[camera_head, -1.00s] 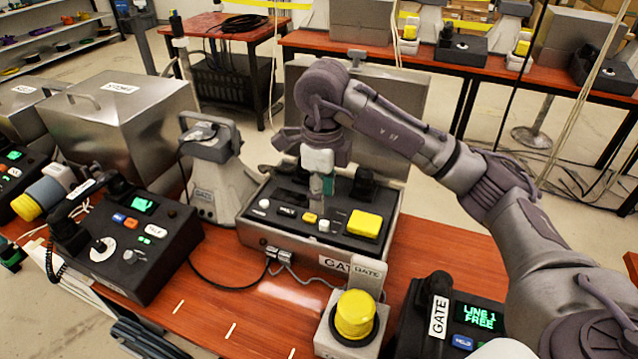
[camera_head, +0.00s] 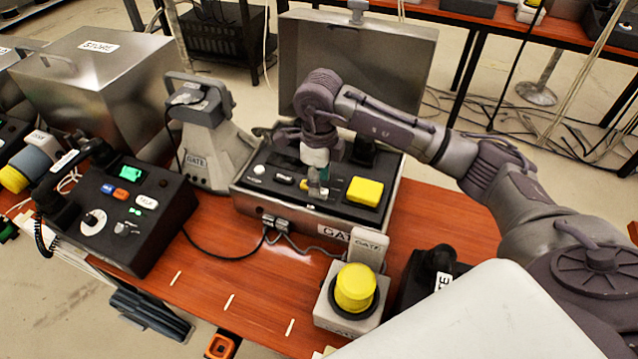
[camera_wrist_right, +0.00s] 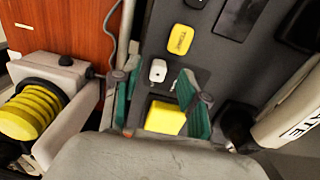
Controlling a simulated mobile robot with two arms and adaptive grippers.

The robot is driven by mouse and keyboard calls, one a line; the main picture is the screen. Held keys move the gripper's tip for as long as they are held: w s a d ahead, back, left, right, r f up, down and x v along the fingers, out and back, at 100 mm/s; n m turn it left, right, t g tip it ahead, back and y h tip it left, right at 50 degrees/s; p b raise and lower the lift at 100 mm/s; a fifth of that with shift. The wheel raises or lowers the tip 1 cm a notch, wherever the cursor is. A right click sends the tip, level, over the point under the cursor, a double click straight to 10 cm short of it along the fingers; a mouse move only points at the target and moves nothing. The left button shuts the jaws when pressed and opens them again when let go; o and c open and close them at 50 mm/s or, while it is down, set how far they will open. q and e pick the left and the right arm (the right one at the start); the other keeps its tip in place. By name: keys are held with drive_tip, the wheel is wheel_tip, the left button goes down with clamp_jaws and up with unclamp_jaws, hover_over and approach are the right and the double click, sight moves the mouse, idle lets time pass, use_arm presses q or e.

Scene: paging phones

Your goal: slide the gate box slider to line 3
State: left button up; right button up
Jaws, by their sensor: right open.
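The gate box (camera_head: 300,213) is an open metal case with a dark control panel on the red-brown table. Its panel carries a large yellow button (camera_head: 365,191), a small yellow button and a white knob. In the right wrist view, the white knob (camera_wrist_right: 158,70) sits between the small labelled yellow button (camera_wrist_right: 180,40) and the large yellow one (camera_wrist_right: 165,118). I cannot tell for sure that this knob is the slider. My right gripper (camera_head: 318,188) is just over the panel, fingers down. Its green fingers (camera_wrist_right: 157,95) are apart, with nothing gripped, near the white knob. My left gripper is out of view.
A yellow push-button on a grey box (camera_head: 355,288) stands in front of the gate box. A grey gate handset stand (camera_head: 208,150) and a black phone box (camera_head: 125,215) are at left. The raised lid (camera_head: 355,70) stands behind the panel. Cables (camera_head: 225,257) cross the table.

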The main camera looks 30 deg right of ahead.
drive_tip(key=shift+f, duration=1.15)
clamp_jaws()
